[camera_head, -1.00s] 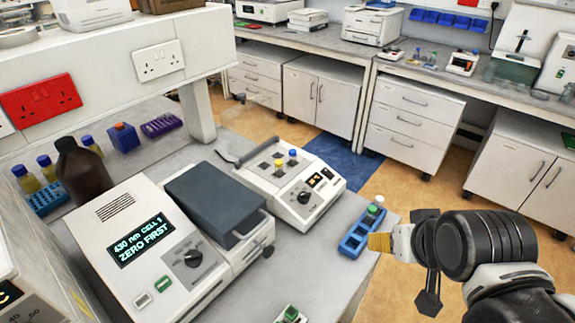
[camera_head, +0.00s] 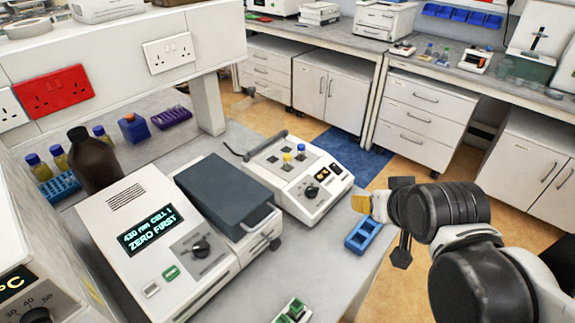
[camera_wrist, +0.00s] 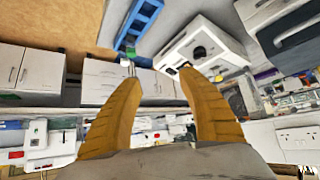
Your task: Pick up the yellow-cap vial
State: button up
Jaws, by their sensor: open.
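The yellow-cap vial (camera_head: 287,158) stands in a well on top of the white bench instrument (camera_head: 322,200), beside a blue-capped vial (camera_head: 301,150). My gripper (camera_head: 358,203), with yellow fingers, is to the right of that instrument in the head view, clear of the vial. In the wrist view its two fingers (camera_wrist: 159,76) are spread with nothing between them. The white instrument also shows beyond the fingers in the wrist view (camera_wrist: 185,48). I cannot make out the yellow cap there.
A blue rack (camera_head: 363,236) stands at the bench edge, just below my gripper in the head view. A grey-lidded photometer (camera_head: 150,235) is left of the instrument. A brown bottle (camera_head: 93,163) stands farther left. A green-topped item (camera_head: 291,311) is at the front.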

jog(key=w+a+n+t+y, duration=0.1)
jog(key=w+a+t+y, duration=0.1)
jog(key=w+a, duration=0.7)
jog(key=n+t+y, duration=0.1)
jog(key=n+t, duration=0.1)
send_near(288, 159)
jog(key=d, duration=0.1)
jog(key=shift+w+a, duration=0.15)
jog(key=shift+w, duration=0.5)
jog(key=b+x, duration=0.1)
jog(key=x, duration=0.4)
jog(key=shift+w+a+f, duration=0.1)
jog(key=shift+a, duration=0.05)
jog(key=b+x, duration=0.1)
jog(key=x, duration=0.1)
jog(key=b+x, duration=0.1)
jog(key=x, duration=0.2)
jog(key=shift+a+f, duration=0.15)
jog(key=shift+a, duration=0.2)
jog(key=shift+s, duration=0.2)
grip_shut()
